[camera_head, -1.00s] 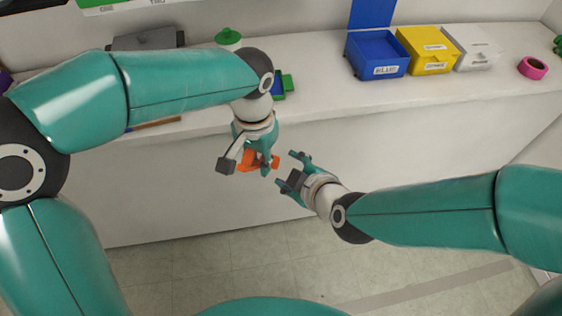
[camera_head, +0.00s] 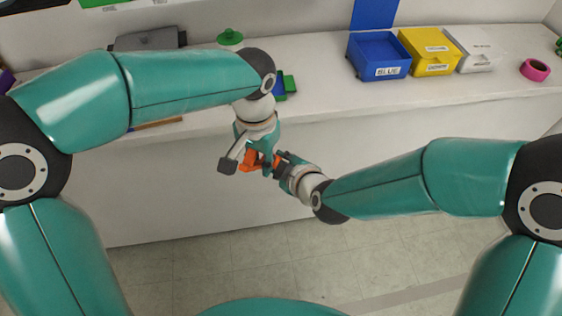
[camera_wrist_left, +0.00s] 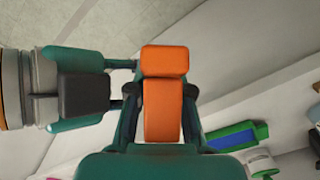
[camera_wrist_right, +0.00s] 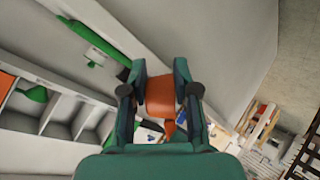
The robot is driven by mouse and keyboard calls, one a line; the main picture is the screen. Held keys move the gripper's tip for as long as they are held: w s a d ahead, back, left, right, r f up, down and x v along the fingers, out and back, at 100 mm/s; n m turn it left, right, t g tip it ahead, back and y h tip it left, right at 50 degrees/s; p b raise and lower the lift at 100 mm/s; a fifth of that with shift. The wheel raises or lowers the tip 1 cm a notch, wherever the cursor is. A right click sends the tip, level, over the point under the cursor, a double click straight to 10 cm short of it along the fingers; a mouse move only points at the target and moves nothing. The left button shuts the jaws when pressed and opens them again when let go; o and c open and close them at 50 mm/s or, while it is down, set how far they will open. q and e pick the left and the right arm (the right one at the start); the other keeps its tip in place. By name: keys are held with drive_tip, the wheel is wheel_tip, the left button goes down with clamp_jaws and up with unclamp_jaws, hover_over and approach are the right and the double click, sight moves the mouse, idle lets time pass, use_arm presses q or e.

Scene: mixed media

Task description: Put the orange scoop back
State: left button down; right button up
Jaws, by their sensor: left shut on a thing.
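The orange scoop (camera_head: 250,161) hangs in front of the counter's front face, off the counter. My left gripper (camera_head: 260,163) points down and is shut on it; in the left wrist view the scoop (camera_wrist_left: 163,108) sits between the dark finger pads. My right gripper (camera_head: 281,162) is at the scoop's right side. In the right wrist view the scoop (camera_wrist_right: 160,95) lies between the right fingers, very close to both; I cannot tell whether they press on it. The rest of the scoop is hidden by the fingers.
The white counter (camera_head: 320,105) runs behind the grippers. On it stand a blue bin (camera_head: 378,56), a yellow bin (camera_head: 430,52), a white bin (camera_head: 474,50) and a pink tape roll (camera_head: 535,69). A green-and-blue item (camera_head: 286,85) lies behind my left wrist.

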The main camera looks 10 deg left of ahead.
drive_tip(key=shift+c, duration=1.2)
use_arm(q)
drive_tip(key=c, duration=1)
unclamp_jaws()
use_arm(e)
clamp_jaws()
use_arm(q)
drive_tip(key=shift+r, duration=0.1)
use_arm(e)
drive_tip(key=shift+r, duration=0.1)
